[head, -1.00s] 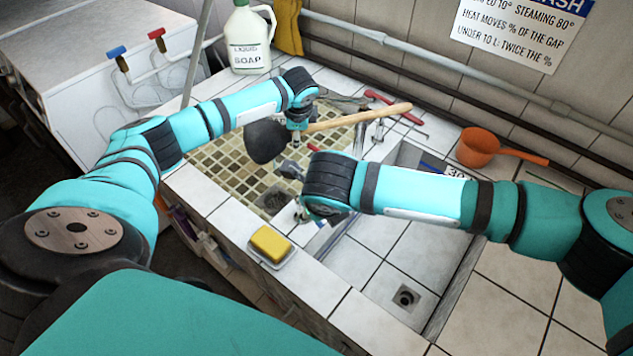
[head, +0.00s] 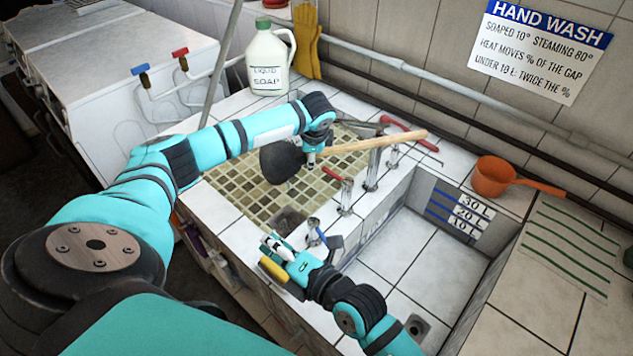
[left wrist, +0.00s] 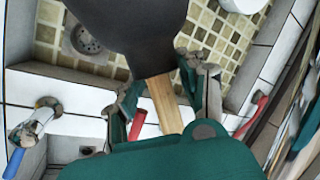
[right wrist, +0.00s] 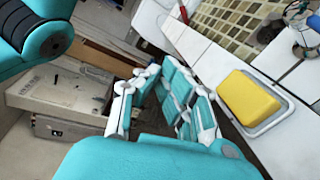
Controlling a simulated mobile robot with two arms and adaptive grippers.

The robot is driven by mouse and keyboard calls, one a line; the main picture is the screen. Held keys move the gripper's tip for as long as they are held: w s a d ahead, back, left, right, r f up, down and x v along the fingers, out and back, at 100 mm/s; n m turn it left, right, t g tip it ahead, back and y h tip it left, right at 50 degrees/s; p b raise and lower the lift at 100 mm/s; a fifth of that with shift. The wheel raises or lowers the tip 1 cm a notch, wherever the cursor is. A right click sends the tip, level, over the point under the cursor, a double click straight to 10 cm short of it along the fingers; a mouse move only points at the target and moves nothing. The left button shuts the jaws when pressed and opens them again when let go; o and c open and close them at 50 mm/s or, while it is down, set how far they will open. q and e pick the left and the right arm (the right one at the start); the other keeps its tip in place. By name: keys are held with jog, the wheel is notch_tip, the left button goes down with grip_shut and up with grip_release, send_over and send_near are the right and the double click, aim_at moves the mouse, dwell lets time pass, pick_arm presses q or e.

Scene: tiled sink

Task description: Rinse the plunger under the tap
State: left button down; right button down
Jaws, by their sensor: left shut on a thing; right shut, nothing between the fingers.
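The plunger has a dark cup (head: 281,162) and a pale wooden handle (head: 385,141). It lies roughly level above the tiled basin (head: 235,190). My left gripper (head: 311,153) is shut on its handle close to the cup; the left wrist view shows the cup (left wrist: 130,30) and handle (left wrist: 163,102) at the fingers. A blue-handled tap (head: 315,228) and a red-handled tap (head: 346,195) stand on the divider. No running water is visible. My right gripper (head: 274,246) is shut and empty at the sink's front edge, beside the yellow sponge (right wrist: 250,97).
A soap jug (head: 268,62) stands behind the basin. An orange scoop (head: 492,177) sits on the right ledge. The deeper white basin (head: 440,265) is empty. A red-handled tool (head: 402,128) lies on the back ledge. A drain (left wrist: 85,40) shows in the mosaic basin.

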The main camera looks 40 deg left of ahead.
aim_at(322, 235)
pick_arm(q)
jog(key=shift+r, duration=0.1)
pick_arm(e)
jog(key=d+f+m+t, duration=0.2)
jog(key=d+m, duration=0.1)
jog(key=d+f+m+t+h, duration=0.1)
jog(key=d+f+m+t, duration=0.2)
jog(key=d+m, duration=0.1)
jog(key=s+d+f+m+t, duration=0.1)
jog(key=d+f+m+t, duration=0.2)
jog(key=m, duration=0.1)
jog(key=shift+d+f, duration=0.15)
jog(key=shift+d, duration=0.15)
jog(key=shift+w+f+t+h, duration=0.1)
jog(key=shift+w+t+h, duration=0.05)
jog(key=shift+t+h, duration=0.15)
jog(key=x, duration=0.9)
jog(key=shift+a, duration=0.1)
jog(key=w, duration=0.3)
jog(key=shift+d+f, duration=0.3)
jog(key=shift+w+d+f, duration=0.15)
jog(key=shift+w+d, duration=0.1)
jog(key=shift+w, duration=0.2)
